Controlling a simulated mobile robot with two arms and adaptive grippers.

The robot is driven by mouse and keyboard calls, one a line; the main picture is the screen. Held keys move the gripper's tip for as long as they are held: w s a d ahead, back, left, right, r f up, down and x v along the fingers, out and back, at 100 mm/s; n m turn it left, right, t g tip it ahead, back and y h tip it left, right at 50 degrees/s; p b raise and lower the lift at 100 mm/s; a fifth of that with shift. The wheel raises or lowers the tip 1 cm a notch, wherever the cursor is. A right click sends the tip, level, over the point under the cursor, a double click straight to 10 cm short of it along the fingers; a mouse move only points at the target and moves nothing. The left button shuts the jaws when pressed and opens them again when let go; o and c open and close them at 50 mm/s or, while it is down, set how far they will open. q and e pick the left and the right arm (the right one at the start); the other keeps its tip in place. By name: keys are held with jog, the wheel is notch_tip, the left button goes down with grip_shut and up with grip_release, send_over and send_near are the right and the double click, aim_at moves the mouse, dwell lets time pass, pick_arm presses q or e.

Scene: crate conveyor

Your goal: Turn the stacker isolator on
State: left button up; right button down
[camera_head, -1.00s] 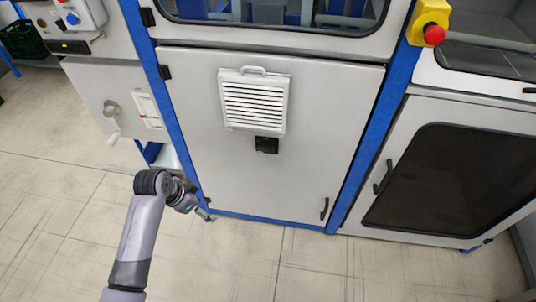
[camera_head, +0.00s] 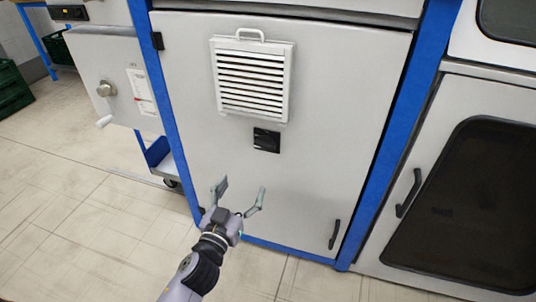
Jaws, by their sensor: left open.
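A black rotary switch (camera_head: 266,140), which looks like the isolator, sits on the grey cabinet door (camera_head: 190,100) just below a white louvred vent. The exact angle of its handle is too small to tell. My left gripper (camera_head: 240,192) is open and empty, in front of the lower part of the door. In the picture it is below and a little left of the switch, apart from it. My right gripper is not in view.
The louvred vent (camera_head: 252,78) has a handle on top. A black door handle (camera_head: 335,234) is at the lower right of the door. Blue frame posts (camera_head: 405,120) flank the door. Green crates (camera_head: 12,88) are at far left.

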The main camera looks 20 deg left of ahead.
aim_at(263, 146)
pick_arm(q)
jog(key=w, duration=1.5)
jog(key=shift+d, duration=0.15)
jog(key=shift+w, duration=0.65)
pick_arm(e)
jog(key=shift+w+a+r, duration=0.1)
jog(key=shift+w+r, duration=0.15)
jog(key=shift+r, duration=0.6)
pick_arm(q)
jog(key=c, duration=1.2)
jog(key=shift+o, duration=0.2)
